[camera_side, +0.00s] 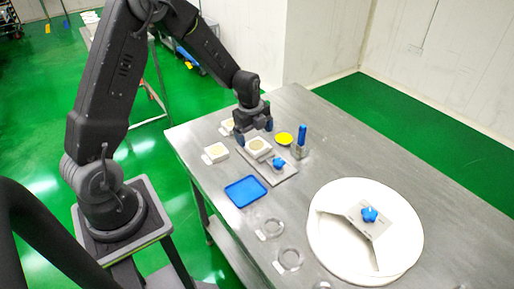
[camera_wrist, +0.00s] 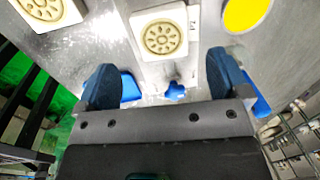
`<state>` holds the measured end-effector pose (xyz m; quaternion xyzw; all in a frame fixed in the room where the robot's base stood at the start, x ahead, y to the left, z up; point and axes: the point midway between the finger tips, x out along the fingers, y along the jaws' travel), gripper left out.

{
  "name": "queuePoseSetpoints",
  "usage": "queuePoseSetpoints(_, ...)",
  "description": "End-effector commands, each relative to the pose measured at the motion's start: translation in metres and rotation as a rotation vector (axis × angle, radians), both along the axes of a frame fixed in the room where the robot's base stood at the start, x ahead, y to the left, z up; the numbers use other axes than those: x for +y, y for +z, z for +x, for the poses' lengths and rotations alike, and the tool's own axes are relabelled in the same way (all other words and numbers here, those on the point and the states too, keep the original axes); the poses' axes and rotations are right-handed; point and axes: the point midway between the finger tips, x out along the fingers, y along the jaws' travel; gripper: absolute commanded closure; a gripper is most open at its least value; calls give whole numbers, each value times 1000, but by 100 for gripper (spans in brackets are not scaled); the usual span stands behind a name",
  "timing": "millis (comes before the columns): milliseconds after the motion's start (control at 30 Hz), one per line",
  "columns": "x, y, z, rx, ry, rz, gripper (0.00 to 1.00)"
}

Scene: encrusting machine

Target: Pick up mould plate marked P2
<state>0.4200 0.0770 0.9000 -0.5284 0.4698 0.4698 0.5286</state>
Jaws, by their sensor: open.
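The mould plate marked P2 (camera_wrist: 160,34) is a white square block with a round cream flower-pattern face. Its P2 tag (camera_wrist: 193,17) shows at its right edge in the wrist view. In the side view the white plate beside the blue knob (camera_side: 259,146) appears to be the same one; its mark is too small to read there. My gripper (camera_wrist: 163,80) is open and empty. In the wrist view its two blue fingertips lie left and right below the plate, apart from it. In the side view my gripper (camera_side: 254,137) is just behind and above the plate.
Another mould plate (camera_wrist: 47,9) lies left; more white plates (camera_side: 215,153) show in the side view. A yellow disc (camera_side: 284,138), blue-topped cylinder (camera_side: 302,135), blue knob (camera_side: 278,162), blue tray (camera_side: 245,191) and large white round part (camera_side: 400,235) stand on the steel table (camera_side: 330,155).

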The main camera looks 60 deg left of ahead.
Motion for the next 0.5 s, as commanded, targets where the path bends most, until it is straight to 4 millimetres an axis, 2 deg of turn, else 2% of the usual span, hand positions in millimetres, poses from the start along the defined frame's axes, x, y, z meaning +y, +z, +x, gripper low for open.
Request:
queuePoseSetpoints(300,3,-40,7,4,0,-1,6)
queuePoseSetpoints(500,3,-51,9,1,0,1,6)
